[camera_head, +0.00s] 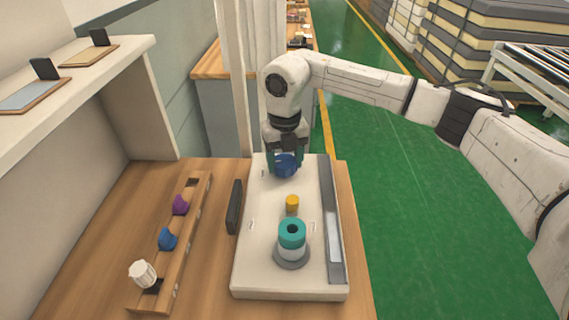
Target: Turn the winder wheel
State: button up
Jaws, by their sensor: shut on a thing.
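The winder (265,275) is a white flat board on the wooden table. A blue wheel (286,168) sits at its far end. My gripper (285,160) reaches down from above and is shut on the blue wheel. The fingers and the wrist hide part of the wheel. A teal spool (292,232) stands upright on a grey round base at the near end of the board. A small yellow-orange peg (292,203) stands between the spool and the wheel.
A wooden rack (170,262) at left holds a purple piece (180,204), a blue piece (167,238) and a white knob (142,274). A white post (240,80) stands behind.

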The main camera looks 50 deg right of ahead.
jog(key=n+b, duration=0.2)
jog(key=n, duration=0.2)
jog(key=shift+n, duration=0.3)
jog(key=n+b, duration=0.1)
jog(key=n, duration=0.2)
jog(key=shift+d+n, duration=0.1)
jog(key=shift+n, duration=0.3)
jog(key=n+b, duration=0.1)
jog(key=n, duration=0.2)
jog(key=shift+n, duration=0.3)
jog(key=n+b, duration=0.1)
jog(key=n, duration=0.2)
jog(key=shift+n, duration=0.3)
jog(key=n, duration=0.3)
jog(key=shift+n, duration=0.3)
jog(key=n, duration=0.3)
jog(key=shift+w+r+n, duration=0.1)
jog(key=shift+n, duration=0.2)
jog(key=n, duration=0.3)
jog(key=shift+d+n, duration=0.1)
jog(key=shift+n, duration=2.2)
